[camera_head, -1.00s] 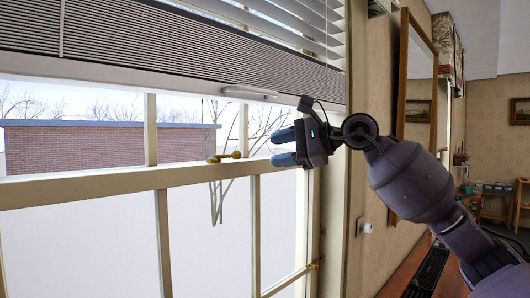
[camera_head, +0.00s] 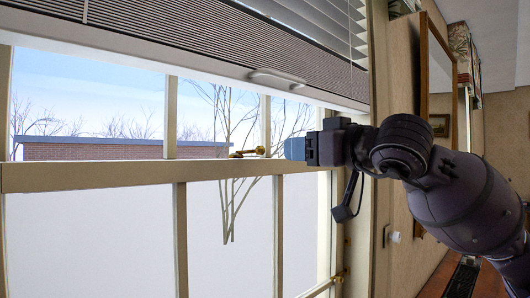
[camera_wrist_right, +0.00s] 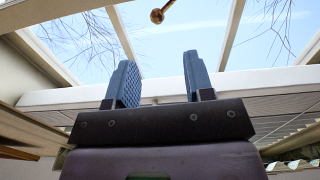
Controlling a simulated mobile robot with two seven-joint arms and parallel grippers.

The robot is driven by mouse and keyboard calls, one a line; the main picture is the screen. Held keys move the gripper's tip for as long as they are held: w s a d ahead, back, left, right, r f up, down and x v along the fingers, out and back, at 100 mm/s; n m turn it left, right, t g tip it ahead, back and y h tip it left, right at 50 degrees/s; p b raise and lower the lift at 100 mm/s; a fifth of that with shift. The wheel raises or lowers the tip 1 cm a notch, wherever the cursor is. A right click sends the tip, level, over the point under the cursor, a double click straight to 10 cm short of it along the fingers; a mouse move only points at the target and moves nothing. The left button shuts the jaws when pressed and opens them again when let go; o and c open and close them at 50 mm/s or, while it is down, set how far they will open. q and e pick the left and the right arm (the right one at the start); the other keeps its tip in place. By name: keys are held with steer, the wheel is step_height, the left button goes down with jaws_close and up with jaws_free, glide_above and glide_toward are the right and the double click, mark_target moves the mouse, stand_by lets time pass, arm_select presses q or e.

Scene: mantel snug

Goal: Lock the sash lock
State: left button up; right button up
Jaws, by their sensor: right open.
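The brass sash lock (camera_head: 247,152) sits on top of the window's meeting rail (camera_head: 110,174), with its lever pointing right. It also shows in the right wrist view (camera_wrist_right: 160,14), as a round brass knob and short arm at the top edge. My right gripper (camera_head: 296,149) is just right of the lock at about the rail's height, fingers pointing left toward it and apart from it. In the right wrist view, the two blue fingers (camera_wrist_right: 158,82) are spread with nothing between them. The knob lies beyond their tips. My left gripper is not in view.
A pleated shade with a bottom bar and handle (camera_head: 278,76) hangs above the rail. The window's right jamb (camera_head: 361,220) stands close below my right wrist. A small brass fitting (camera_head: 338,277) is on the lower right frame. A framed mirror (camera_head: 437,75) hangs on the right wall.

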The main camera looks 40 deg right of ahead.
mark_target(264, 150)
steer(key=shift+n, duration=0.9)
steer(key=w+b, duration=0.1)
steer(key=w, duration=0.2)
steer(key=w+b, duration=0.1)
steer(key=w, duration=0.2)
steer(key=w+b, duration=0.1)
steer(key=w, duration=0.2)
steer(key=shift+w+a+f, duration=0.1)
steer(key=shift+w+f, duration=0.05)
steer(key=shift+f, duration=0.15)
steer(key=shift+w+r+b, duration=0.15)
steer(key=shift+w+b, duration=0.45)
steer(key=shift+w, duration=0.15)
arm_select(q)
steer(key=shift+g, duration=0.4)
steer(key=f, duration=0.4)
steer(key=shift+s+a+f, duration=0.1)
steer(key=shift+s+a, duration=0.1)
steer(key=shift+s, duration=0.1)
arm_select(e)
steer(key=shift+w+r, duration=0.1)
steer(key=shift+c, duration=0.2)
